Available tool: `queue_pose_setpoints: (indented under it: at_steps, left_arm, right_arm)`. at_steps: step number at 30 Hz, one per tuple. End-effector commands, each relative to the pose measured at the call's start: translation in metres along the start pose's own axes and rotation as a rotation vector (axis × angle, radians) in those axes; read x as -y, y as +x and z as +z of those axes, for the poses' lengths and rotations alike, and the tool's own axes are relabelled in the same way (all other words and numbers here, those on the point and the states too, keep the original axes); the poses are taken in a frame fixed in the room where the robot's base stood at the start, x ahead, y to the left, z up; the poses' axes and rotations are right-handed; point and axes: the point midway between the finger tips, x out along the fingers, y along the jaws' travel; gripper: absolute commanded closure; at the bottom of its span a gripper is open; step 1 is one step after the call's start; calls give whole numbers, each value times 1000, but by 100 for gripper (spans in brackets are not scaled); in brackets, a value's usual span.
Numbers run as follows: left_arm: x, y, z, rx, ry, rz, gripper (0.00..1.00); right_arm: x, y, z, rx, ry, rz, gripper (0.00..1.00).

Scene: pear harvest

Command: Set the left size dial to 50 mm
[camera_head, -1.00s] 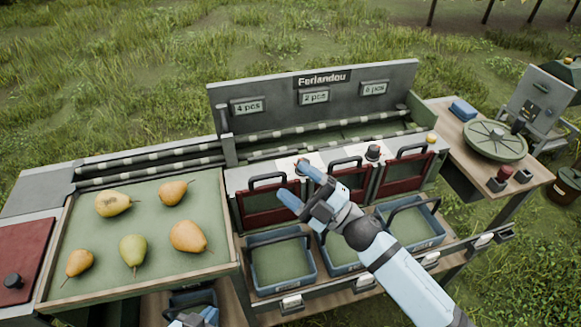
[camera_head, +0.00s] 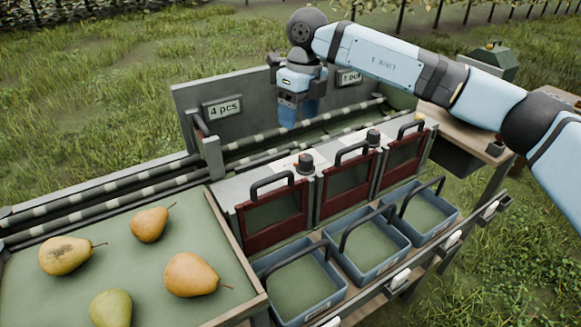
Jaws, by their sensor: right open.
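The left size dial (camera_head: 305,162) is a small dark knob on a pale plate, on the sorter's top ledge behind the left red gate. Its marks are too small to read. The other dial (camera_head: 374,137) stands farther right, behind the middle gate. My right gripper (camera_head: 288,114) points down over the roller lane, behind and above the left dial and apart from it. It is open, and no object shows in it. My right arm comes in from the right across the top of the view. My left gripper is out of view.
Red gates with black handles (camera_head: 272,212) stand in front of the dials, with blue crates (camera_head: 300,286) below. The grey back panel (camera_head: 190,105) stands behind the rollers. Several pears lie on the green tray (camera_head: 235,275) at lower left.

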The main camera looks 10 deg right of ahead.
Motion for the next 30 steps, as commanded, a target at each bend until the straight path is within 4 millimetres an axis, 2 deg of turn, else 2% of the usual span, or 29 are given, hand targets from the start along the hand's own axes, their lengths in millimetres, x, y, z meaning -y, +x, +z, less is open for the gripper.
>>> queue_pose_setpoints:
  at_steps: [1, 4, 8, 21, 24, 30]
  left_arm:
    - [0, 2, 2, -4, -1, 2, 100]
    - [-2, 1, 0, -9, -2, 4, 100]
    - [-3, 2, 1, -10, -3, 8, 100]
    - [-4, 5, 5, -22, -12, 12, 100]
    - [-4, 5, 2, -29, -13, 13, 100]
    - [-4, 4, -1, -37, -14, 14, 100]
  right_arm:
    - [11, -6, -2, -9, 16, -47, 35]
    - [20, -14, -5, -23, 34, -94, 35]
    - [23, -6, -6, -28, 37, -104, 35]
    - [30, 82, -8, -27, 34, -99, 35]
    - [32, 98, -8, -26, 34, -97, 35]
    - [34, 117, -8, -24, 34, -98, 35]
